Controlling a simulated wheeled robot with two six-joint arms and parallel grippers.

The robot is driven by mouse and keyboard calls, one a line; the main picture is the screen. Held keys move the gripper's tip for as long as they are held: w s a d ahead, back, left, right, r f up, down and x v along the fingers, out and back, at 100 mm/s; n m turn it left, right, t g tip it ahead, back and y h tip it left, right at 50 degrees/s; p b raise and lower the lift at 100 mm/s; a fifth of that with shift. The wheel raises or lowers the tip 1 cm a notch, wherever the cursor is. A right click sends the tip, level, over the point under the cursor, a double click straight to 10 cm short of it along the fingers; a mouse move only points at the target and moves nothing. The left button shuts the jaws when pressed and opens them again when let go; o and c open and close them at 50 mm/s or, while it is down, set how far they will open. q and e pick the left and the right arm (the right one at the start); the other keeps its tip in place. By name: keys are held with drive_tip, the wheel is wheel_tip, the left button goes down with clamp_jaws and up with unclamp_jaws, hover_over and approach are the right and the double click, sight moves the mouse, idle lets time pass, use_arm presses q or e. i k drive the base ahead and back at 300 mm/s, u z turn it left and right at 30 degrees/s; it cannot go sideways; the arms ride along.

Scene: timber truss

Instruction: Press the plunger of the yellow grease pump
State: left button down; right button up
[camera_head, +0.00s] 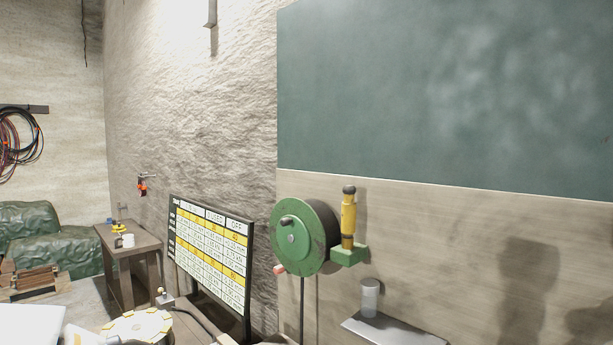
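The yellow grease pump (348,222) stands upright in a green bracket (350,256) at the wall, right of the middle of the head view. A dark plunger knob (349,189) tops its yellow body. The bracket sits beside a green reel (292,238) with a dark drum and a crank with a reddish grip. Nothing touches the pump or its knob. I can make out neither my left nor my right gripper in this view.
A small shelf (395,331) with a clear cylinder (370,297) is below right of the pump. A yellow-and-white chart board (211,262) stands left of the reel. A wooden table (130,243) is further left. The space in front of the pump looks clear.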

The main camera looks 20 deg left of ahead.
sight(349, 190)
drive_tip(key=u, duration=1.85)
drive_tip(key=i, duration=1.95)
drive_tip(key=z, duration=3.2)
